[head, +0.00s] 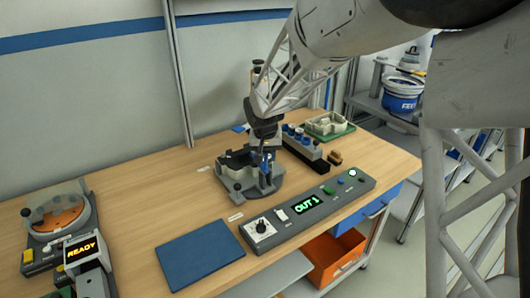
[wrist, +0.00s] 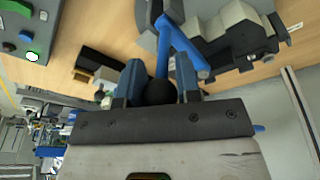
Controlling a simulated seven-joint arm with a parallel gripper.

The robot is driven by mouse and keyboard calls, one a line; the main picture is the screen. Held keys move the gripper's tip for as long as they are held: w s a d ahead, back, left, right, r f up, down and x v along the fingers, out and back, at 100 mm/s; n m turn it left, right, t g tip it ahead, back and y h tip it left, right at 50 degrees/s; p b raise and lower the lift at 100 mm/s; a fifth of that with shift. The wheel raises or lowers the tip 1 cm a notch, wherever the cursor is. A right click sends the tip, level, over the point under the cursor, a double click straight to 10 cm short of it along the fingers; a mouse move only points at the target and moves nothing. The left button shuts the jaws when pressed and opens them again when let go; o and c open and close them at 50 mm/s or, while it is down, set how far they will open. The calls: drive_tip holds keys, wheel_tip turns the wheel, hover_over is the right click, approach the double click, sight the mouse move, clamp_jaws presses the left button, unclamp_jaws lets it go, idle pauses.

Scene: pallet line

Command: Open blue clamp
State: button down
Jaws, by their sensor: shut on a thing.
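The blue clamp (wrist: 182,42) shows in the wrist view as a blue lever arm ending in a round black knob (wrist: 160,92). My gripper (wrist: 160,80) has its two blue-padded fingers on either side of the knob and is shut on it. In the head view, my gripper (head: 265,140) reaches down to the grey clamping fixture (head: 268,188) on the wooden table. A bit of the blue clamp (head: 267,164) shows just below the gripper; the rest is hidden there. A dark and light grey block sits in the fixture.
A control panel (head: 290,218) reading "OUT 1" stands in front of the fixture, with a blue mat (head: 200,252) to its left. A rack with blue-topped parts (head: 303,148) and a green tray (head: 327,130) stand behind right. A "READY" device (head: 82,250) is far left.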

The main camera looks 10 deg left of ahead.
drive_tip(key=shift+s+d+f+t+y, duration=0.15)
drive_tip(key=shift+s+d+t+y, duration=0.35)
drive_tip(key=shift+t+y, duration=0.15)
drive_tip(key=shift+s+d+f+t+y, duration=0.15)
drive_tip(key=shift+s+d+t+y, duration=0.3)
drive_tip(key=shift+t+y, duration=0.15)
drive_tip(key=shift+s+d+f+t+y, duration=0.15)
drive_tip(key=shift+s+d+t+y, duration=0.1)
drive_tip(key=shift+t+y, duration=0.25)
drive_tip(key=shift+s+d+f+m+t+y, duration=0.2)
drive_tip(key=shift+s+d+f+t+y, duration=0.25)
drive_tip(key=shift+t+y, duration=0.3)
drive_tip(key=shift+s+d+f+m+t+y, duration=0.2)
drive_tip(key=shift+s+d+f+t+y, duration=0.15)
drive_tip(key=shift+f+t+y, duration=0.35)
idle(1.4)
drive_tip(key=shift+r, duration=0.15)
drive_tip(key=c, duration=0.8)
unclamp_jaws()
drive_tip(key=shift+v, duration=3.9)
